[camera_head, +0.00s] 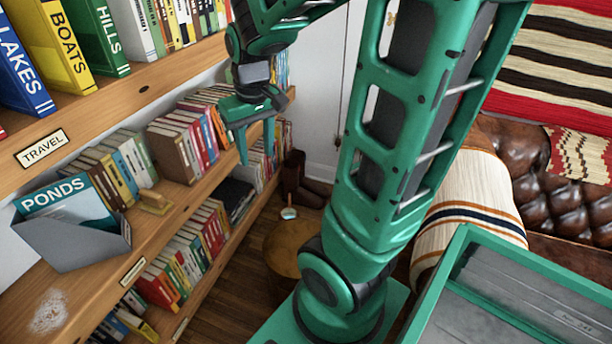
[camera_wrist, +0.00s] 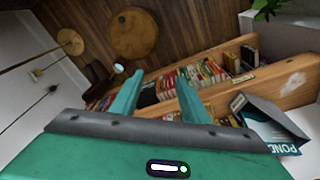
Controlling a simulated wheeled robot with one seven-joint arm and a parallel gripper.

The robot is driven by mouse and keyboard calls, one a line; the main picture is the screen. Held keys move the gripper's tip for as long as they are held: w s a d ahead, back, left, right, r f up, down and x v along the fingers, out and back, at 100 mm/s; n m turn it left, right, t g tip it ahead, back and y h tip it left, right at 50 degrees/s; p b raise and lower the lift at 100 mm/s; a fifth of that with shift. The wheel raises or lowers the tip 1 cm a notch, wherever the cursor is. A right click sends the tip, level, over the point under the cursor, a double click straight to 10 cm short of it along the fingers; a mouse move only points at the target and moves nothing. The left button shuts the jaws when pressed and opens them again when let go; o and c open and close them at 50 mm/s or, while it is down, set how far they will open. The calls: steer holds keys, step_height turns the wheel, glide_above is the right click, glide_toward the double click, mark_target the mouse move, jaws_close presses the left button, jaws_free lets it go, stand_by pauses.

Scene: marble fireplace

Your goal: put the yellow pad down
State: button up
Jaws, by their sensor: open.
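A small yellow-tan block (camera_head: 155,203), which looks like the yellow pad, rests on the middle shelf board, between the grey bin and the row of books. I cannot make it out clearly in the wrist view. My gripper (camera_head: 256,140) is in the air in front of the bookcase, to the right of the block and well apart from it. In the wrist view my gripper (camera_wrist: 160,85) has its two fingers spread, with nothing between them.
A grey bin (camera_head: 75,250) holding a PONDS book stands on the middle shelf (camera_head: 130,235). A white smudge (camera_head: 48,312) marks the shelf board in front. Books fill the shelves. A round wooden stool (camera_head: 285,250) stands on the floor. A leather sofa (camera_head: 510,150) is at right.

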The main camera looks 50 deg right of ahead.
steer(key=s+m+g, duration=0.1)
steer(key=s+m, duration=0.2)
steer(key=s, duration=1.3)
steer(key=shift+s+r+g+y, duration=0.2)
steer(key=shift+g+y, duration=0.1)
steer(key=shift+o, duration=0.4)
steer(key=w+d+n+t+h, duration=0.1)
steer(key=w+n, duration=0.1)
steer(key=w, duration=0.9)
steer(key=n+t+y, duration=0.3)
steer(key=n+t, duration=0.2)
steer(key=n, duration=0.3)
glide_toward(151, 193)
steer(key=shift+x, duration=5.6)
